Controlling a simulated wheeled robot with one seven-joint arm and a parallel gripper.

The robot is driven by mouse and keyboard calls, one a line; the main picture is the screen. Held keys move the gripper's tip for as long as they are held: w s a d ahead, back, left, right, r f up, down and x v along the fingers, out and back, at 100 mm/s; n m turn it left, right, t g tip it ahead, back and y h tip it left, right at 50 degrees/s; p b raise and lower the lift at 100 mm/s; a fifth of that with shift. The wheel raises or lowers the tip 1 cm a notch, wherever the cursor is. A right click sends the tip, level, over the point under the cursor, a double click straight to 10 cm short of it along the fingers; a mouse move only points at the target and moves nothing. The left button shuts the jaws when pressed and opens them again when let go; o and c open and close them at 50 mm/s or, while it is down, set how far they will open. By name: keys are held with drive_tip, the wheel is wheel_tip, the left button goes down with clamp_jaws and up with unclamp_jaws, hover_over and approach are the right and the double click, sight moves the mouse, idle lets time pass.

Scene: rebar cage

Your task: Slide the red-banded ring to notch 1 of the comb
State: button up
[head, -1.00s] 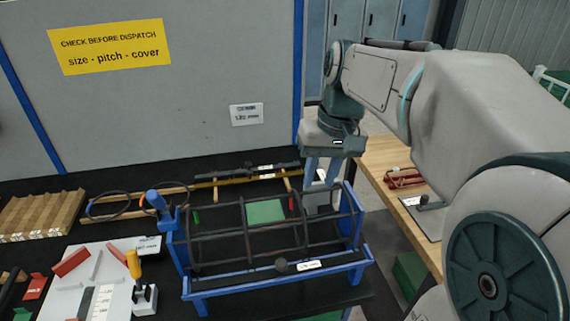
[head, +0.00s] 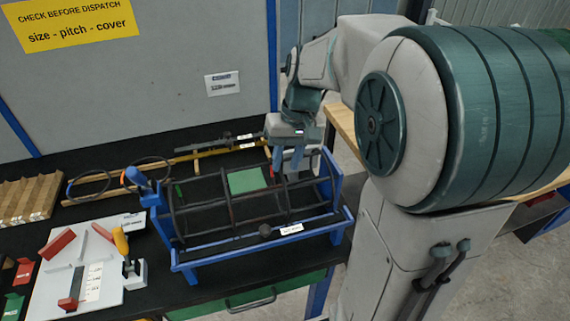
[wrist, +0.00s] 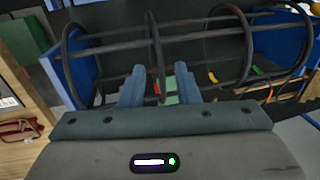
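The rebar cage (head: 240,212) lies in a blue stand (head: 185,258), with several dark rings around long bars. My gripper (head: 284,168) is at its far right side, fingers pointing down. In the wrist view the two fingers (wrist: 161,88) are apart. A dark ring (wrist: 153,45) passes between them, and a small red band (wrist: 156,88) shows in the gap. I cannot tell whether either finger touches the ring. I cannot make out the comb or its notch numbers with certainty.
A green plate (head: 248,180) shows through the cage. A notched wooden block (head: 28,197) stands at the far left. A white board (head: 75,280) with red blocks and a yellow-handled tool (head: 121,240) lie left of the stand. A grey panel (head: 150,70) rises behind the bench.

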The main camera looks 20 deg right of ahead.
drive_tip(key=shift+a+f, duration=0.2)
drive_tip(key=shift+f, duration=0.8)
clamp_jaws()
drive_tip(key=shift+a, duration=0.35)
unclamp_jaws()
drive_tip(key=shift+r, duration=0.1)
wheel_tip(320, 180, up, 14)
drive_tip(key=d, duration=0.2)
drive_tip(key=shift+d+f+b, duration=0.25)
drive_tip(key=shift+d+b, duration=0.05)
drive_tip(key=shift+d, duration=0.05)
